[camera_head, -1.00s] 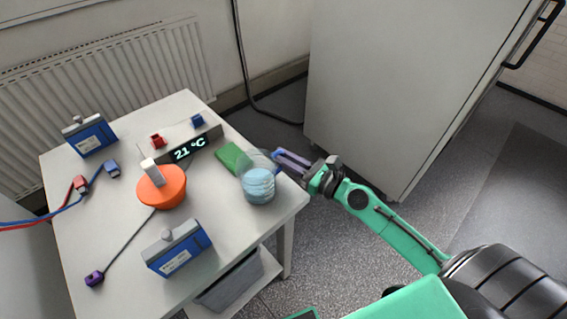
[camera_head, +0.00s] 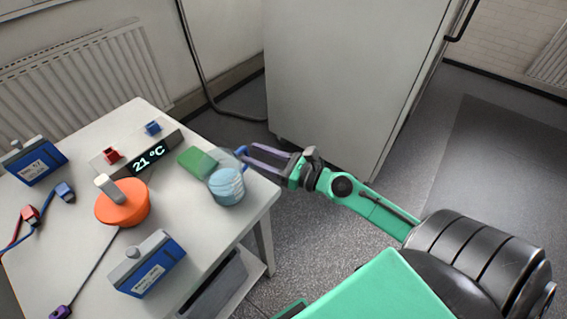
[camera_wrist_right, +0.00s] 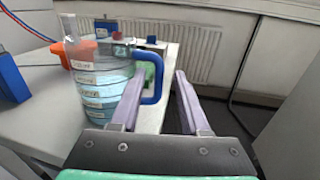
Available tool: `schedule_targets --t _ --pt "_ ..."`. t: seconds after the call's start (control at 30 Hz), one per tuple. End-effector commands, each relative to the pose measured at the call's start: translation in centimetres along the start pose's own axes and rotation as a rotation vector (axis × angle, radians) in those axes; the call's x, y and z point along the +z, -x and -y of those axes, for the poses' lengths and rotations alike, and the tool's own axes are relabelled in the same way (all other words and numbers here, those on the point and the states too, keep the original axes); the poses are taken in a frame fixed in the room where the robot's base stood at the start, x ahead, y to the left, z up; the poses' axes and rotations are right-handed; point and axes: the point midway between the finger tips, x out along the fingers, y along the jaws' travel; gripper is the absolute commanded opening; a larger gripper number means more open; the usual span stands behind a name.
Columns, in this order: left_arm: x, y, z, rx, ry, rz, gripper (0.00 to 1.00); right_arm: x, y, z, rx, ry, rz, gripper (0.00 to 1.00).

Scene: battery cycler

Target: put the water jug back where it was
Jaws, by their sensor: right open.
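The water jug (camera_head: 227,187) is clear with light blue water and stands upright near the table's right edge. Its blue handle (camera_wrist_right: 158,72) faces right in the right wrist view. My right gripper (camera_head: 248,158) is open at the handle side of the jug. In the right wrist view, the handle's outer bar shows between the two pale purple fingers, with the left finger overlapping the handle loop. I cannot tell whether a finger touches it. My left gripper is not in view.
The white table (camera_head: 82,175) also holds a green block (camera_head: 190,160), a temperature display (camera_head: 152,153), an orange round object (camera_head: 122,203) and blue boxes (camera_head: 147,265). A large grey cabinet (camera_head: 345,80) stands behind my right arm. Floor is clear to the right.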

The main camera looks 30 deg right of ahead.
Motion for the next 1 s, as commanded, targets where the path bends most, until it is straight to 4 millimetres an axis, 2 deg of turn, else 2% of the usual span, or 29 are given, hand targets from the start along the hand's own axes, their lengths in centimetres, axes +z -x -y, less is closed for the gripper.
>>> schedule_targets --t 0.03,0.17,0.3,0.33,0.4,0.53,0.77,0.87,0.97,1.0 --pt "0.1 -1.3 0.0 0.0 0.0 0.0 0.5 -0.9 0.9 -0.1 0.0 -0.001 -0.002 0.46" --pt "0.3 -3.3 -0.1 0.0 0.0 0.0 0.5 -1.1 3.5 -0.1 0.0 0.001 -0.003 0.46" --pt "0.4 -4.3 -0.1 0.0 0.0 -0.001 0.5 -0.7 6.6 0.0 -0.004 -0.001 -0.001 0.46" --pt "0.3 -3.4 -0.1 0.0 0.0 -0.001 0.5 0.0 7.2 0.1 -0.006 -0.005 -0.003 0.46" --pt "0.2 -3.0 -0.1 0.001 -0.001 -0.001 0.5 0.1 8.2 0.1 -0.004 -0.004 -0.002 0.46" --pt "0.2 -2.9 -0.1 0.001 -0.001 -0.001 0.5 0.1 9.2 0.0 -0.001 0.001 0.0 0.46" --pt "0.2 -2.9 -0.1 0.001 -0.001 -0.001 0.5 -0.1 9.2 0.1 -0.001 0.005 -0.002 0.46" --pt "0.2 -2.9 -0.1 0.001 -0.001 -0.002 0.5 -2.6 9.8 1.8 -0.05 0.062 -0.048 0.46" --pt "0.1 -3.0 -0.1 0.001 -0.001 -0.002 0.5 -9.9 11.7 5.7 -0.151 0.238 -0.204 0.46" --pt "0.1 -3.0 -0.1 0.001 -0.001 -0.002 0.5 -14.2 13.0 7.1 -0.179 0.341 -0.307 0.46"
